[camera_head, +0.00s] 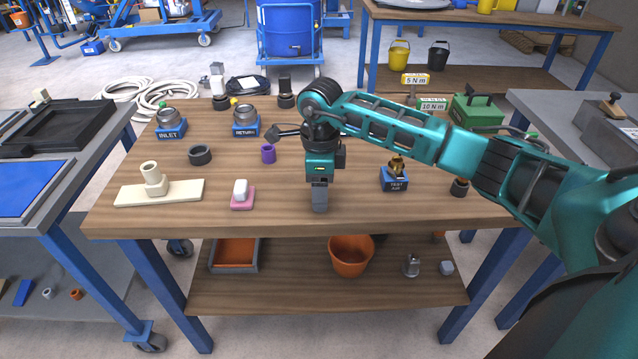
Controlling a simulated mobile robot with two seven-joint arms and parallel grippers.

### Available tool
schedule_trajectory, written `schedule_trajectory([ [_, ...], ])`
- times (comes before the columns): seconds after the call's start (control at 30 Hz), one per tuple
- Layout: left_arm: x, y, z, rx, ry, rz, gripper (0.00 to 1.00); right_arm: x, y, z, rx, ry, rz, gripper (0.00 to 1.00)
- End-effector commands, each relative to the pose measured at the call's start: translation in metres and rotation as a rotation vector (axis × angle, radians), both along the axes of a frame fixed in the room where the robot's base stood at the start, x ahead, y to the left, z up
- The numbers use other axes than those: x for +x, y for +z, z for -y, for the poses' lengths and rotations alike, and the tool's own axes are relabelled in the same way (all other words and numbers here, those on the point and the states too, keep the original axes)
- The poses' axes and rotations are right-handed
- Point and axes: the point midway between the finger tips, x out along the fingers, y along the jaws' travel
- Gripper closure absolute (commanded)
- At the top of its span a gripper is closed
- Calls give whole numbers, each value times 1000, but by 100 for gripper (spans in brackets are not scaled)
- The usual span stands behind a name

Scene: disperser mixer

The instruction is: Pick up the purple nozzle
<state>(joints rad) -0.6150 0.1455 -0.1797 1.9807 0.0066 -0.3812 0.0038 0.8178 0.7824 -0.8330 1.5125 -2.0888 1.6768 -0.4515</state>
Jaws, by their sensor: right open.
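The purple nozzle (268,153) is a small purple cylinder standing upright near the middle of the wooden table (350,217). My right gripper (320,205) points down over the front middle part of the table, to the right of the nozzle and nearer the front edge. It is apart from the nozzle, with nothing seen between its fingers. The fingers overlap in this view, so the gap between them is hidden. My left gripper is not in view.
A white block on a pink pad (242,197) and a cream fitting on a plate (158,188) lie left of the gripper. A black ring (200,155), blue INLET (171,130) and RETURN (246,129) stands are behind. The TEST stand (394,180) is right of the gripper.

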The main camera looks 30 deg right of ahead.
Motion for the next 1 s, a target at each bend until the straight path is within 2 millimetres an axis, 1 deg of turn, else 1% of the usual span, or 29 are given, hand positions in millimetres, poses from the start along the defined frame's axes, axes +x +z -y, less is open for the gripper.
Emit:
schedule_trajectory([
  [0.07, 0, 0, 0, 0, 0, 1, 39, 0, 0, 0, 0, 0, 0, 38],
  [0.63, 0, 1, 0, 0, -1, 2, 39, 0, 1, 0, 1, 0, 1, 93],
  [0.67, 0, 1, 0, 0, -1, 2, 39, 0, 1, 0, 1, 0, 1, 95],
  [0.87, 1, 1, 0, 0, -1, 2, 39, 0, 1, 0, 0, 0, 1, 95],
  [1.0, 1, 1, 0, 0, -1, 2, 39, 1, 6, 0, 0, 0, 3, 95],
])
